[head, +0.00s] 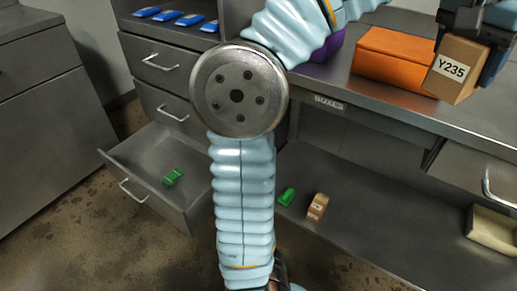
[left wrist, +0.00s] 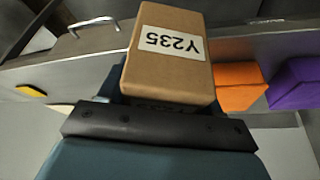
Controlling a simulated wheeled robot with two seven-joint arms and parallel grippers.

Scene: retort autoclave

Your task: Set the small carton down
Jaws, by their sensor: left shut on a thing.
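The small carton is a brown box with a white label reading Y235 (head: 461,78). It is at the upper right of the head view, at the counter (head: 395,108), just right of the orange box (head: 393,60). My left gripper (head: 470,40) is shut on the carton from above and behind. In the left wrist view the carton (left wrist: 165,75) stands out from between the jaws, its label upside down. I cannot tell whether its underside touches the counter. My right gripper is not in view.
A purple object (head: 322,50) stands left of the orange box, partly behind my arm. A green item (head: 287,196) and a brown block (head: 317,206) lie on the lower shelf (head: 375,220). Blue items (head: 180,19) lie upper left.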

